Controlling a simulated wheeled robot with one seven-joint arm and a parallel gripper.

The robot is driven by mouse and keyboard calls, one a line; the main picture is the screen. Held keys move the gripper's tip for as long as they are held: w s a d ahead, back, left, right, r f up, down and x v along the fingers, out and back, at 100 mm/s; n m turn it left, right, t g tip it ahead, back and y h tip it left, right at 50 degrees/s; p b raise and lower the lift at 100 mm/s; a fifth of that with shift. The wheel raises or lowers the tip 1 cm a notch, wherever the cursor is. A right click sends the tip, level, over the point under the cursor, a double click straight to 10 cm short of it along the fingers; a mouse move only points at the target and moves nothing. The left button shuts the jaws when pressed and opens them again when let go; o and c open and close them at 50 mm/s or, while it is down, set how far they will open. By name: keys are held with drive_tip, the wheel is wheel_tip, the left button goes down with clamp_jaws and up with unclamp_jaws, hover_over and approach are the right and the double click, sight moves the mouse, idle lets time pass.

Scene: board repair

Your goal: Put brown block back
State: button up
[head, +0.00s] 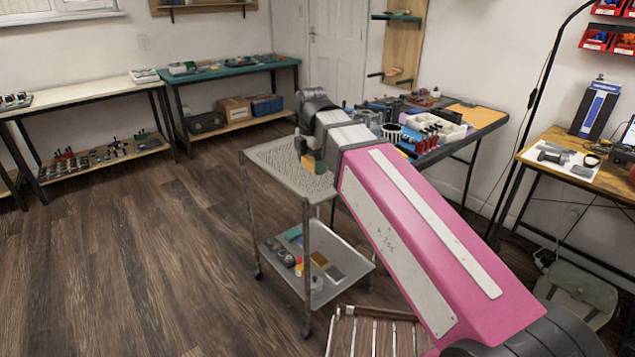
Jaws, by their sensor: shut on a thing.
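My pink and white arm reaches from the lower right to the grey two-level cart (268,158). My gripper (307,154) points down over the right part of the cart's top, partly hidden by my wrist. It is shut on a small brown block (308,164), which shows as a yellowish-brown patch at the fingertips. Whether the block touches the cart's top or hangs just above it, I cannot tell.
The cart's lower shelf (335,282) holds several small items. A dark workbench (461,139) crowded with trays and parts stands behind my arm. A slatted wooden stool (372,335) is near the front. The floor left of the cart is clear.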

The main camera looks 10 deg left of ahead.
drive_tip(key=shift+s+a+n, duration=0.2)
drive_tip(key=shift+s+n, duration=0.1)
drive_tip(key=shift+w+a+f, duration=0.1)
drive_tip(key=shift+w+f, duration=0.1)
drive_tip(key=shift+w, duration=0.05)
hover_over(316, 182)
wheel_tip(316, 182, down, 6)
drive_tip(key=shift+f, duration=2.3)
drive_tip(key=shift+f, duration=0.1)
drive_tip(key=o, duration=0.8)
wheel_tip(316, 182, up, 12)
